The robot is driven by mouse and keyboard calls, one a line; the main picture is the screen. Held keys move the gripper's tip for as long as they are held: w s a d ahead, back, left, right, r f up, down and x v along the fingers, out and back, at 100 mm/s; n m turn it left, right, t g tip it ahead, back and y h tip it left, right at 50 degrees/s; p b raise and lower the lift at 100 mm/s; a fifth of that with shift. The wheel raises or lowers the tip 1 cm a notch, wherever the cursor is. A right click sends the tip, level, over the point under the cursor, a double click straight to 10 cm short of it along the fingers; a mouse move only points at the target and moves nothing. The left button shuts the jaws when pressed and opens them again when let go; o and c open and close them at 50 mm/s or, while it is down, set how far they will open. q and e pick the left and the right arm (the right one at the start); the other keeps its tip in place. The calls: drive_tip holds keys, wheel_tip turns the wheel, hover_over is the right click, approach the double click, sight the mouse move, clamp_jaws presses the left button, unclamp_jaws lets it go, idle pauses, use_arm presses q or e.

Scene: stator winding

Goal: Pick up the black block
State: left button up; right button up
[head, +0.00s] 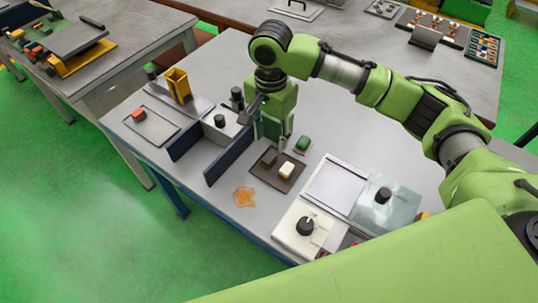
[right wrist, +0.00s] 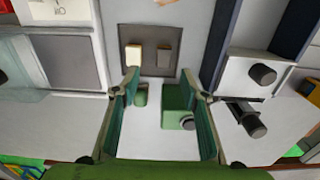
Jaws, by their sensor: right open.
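The block that best fits the black block is a dark, brownish one (head: 270,158) on a small dark tray (head: 266,171), beside a cream block (head: 287,170). In the right wrist view, the dark block (right wrist: 164,57) lies to the right of the cream block (right wrist: 133,57), both beyond my fingertips. My right gripper (head: 277,141) is above the table, close to the tray's far edge. In the right wrist view, its fingers (right wrist: 168,89) are spread apart and neither touches the dark block. My left gripper is not in view.
A small green block (head: 303,144) is near the gripper. A larger green box (right wrist: 180,104) shows between the fingers in the wrist view. Dark blue upright panels (head: 226,157) stand left of the tray.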

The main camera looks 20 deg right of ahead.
sight(269, 157)
wheel_tip(269, 157, down, 3)
drive_tip(key=shift+d, duration=0.15)
drive_tip(key=f, duration=0.1)
drive_tip(key=f+p, duration=0.1)
drive_tip(key=f, duration=0.1)
drive_tip(key=shift+w, duration=0.4)
wheel_tip(269, 157, down, 3)
drive_tip(key=shift+w+f+p, duration=0.1)
drive_tip(key=shift+p, duration=0.35)
drive_tip(key=shift+a, duration=0.2)
clamp_jaws()
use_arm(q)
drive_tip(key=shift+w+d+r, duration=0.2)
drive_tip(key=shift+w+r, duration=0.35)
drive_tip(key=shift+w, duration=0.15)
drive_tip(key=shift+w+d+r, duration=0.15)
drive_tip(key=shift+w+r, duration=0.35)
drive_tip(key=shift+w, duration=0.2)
